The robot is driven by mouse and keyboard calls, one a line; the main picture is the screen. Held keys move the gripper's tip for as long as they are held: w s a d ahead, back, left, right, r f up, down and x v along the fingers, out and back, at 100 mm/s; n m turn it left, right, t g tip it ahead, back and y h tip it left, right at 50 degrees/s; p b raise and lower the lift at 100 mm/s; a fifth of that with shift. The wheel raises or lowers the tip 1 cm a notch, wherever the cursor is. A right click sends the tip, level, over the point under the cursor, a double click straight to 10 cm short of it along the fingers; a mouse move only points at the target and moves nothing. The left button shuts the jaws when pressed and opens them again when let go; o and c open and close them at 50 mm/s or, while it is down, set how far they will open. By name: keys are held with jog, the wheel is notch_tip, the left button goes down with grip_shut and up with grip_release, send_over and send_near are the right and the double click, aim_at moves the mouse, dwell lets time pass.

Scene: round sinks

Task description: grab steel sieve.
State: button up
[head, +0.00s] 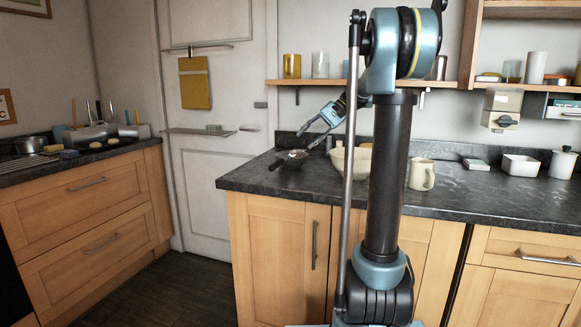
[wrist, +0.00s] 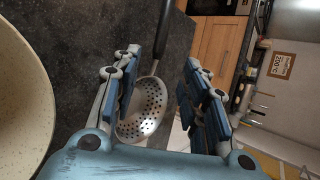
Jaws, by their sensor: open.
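The steel sieve (wrist: 146,108) is a shiny perforated bowl with a long dark handle. In the wrist view it lies between and beyond my fingers, with its handle running up the picture. In the head view the sieve (head: 293,155) is on the dark worktop near its left corner. My gripper (head: 307,139) is open and empty, just above and to the right of the sieve. In the wrist view the fingers of my gripper (wrist: 163,62) stand apart on either side of the sieve. The lower edge of the sieve bowl is partly hidden by my gripper.
A cream bowl (wrist: 22,100) is close on the left in the wrist view; the bowl (head: 338,160) is right of the sieve in the head view. A cream mug (head: 421,175) stands farther right. The worktop (head: 260,179) is clear in front of the sieve.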

aim_at(282, 160)
jog(key=x, duration=1.4)
jog(key=shift+a+f, duration=0.15)
jog(key=shift+a, duration=0.05)
grip_shut()
